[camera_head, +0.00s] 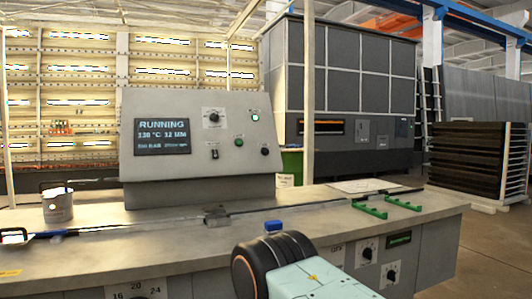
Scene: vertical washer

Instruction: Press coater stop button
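The grey control box (200,145) stands on the bench, its sloped face toward me. A mint arm link of mine with a dark joint shows at bottom centre. Neither gripper is visible.
The bench top (120,255) spans the view. It holds a metal can (57,206), long dark rods, green brackets (370,208) and a small blue-capped item (273,227). Dials (367,254) sit on the bench front. A large grey machine (350,90) stands behind.

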